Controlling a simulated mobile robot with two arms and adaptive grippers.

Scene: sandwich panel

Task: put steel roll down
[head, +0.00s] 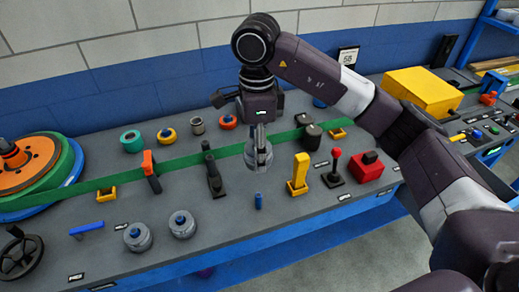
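The steel roll (258,157) is a light grey metal cylinder near the middle of the head view. My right gripper (261,140) points down from above, its fingers close together at the top of the roll, and appears shut on it. The roll is in front of the green strip (225,153) that runs across the panel. Whether its underside touches the panel (225,228) cannot be told. My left gripper is not in view.
A black lever (213,178) stands left of the roll and a yellow lever (298,173) right of it. A small blue peg (259,201) is in front. Grey knobs (138,237) sit front left, and an orange-green reel (30,165) at far left.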

